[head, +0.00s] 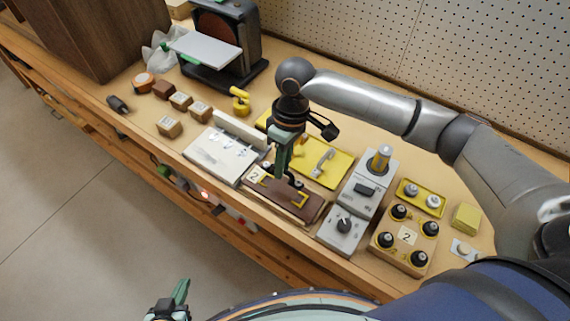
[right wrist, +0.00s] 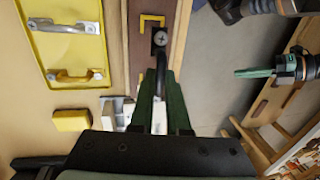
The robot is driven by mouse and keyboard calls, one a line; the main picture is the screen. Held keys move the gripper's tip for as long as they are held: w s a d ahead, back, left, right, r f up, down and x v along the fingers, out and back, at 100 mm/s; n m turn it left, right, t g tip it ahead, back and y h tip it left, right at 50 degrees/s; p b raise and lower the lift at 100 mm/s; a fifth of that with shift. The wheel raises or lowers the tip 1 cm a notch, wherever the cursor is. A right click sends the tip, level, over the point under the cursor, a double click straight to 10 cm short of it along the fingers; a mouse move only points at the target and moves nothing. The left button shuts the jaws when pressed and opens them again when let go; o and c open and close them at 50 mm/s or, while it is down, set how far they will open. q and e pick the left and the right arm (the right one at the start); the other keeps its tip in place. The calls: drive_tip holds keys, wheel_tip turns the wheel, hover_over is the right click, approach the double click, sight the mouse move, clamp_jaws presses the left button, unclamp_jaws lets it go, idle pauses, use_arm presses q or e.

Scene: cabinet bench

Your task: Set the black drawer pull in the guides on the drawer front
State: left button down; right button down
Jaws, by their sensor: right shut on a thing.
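The brown drawer front (head: 290,205) lies flat on the bench, with yellow guides (head: 303,199) on its face. One guide also shows in the right wrist view (right wrist: 151,19), beside a screw head. My right gripper (head: 281,170) points down over the drawer front. Its green fingers are shut on the black drawer pull (right wrist: 161,68), which is partly hidden by the fingers. The pull's visible end is close to the guide by the screw; I cannot tell whether it touches the face. My left gripper (head: 181,291) is low at the bottom, away from the bench; its finger gap is unclear.
A yellow tray (head: 338,180) with metal handles lies behind the drawer front. The bench's front edge is close by.

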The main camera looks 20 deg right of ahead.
drive_tip(key=shift+f+b, duration=1.85)
drive_tip(key=shift+b, duration=0.75)
drive_tip(key=shift+f, duration=0.8)
drive_tip(key=shift+p, duration=1.5)
drive_tip(key=shift+f, duration=0.5)
drive_tip(key=c, duration=0.6)
unclamp_jaws()
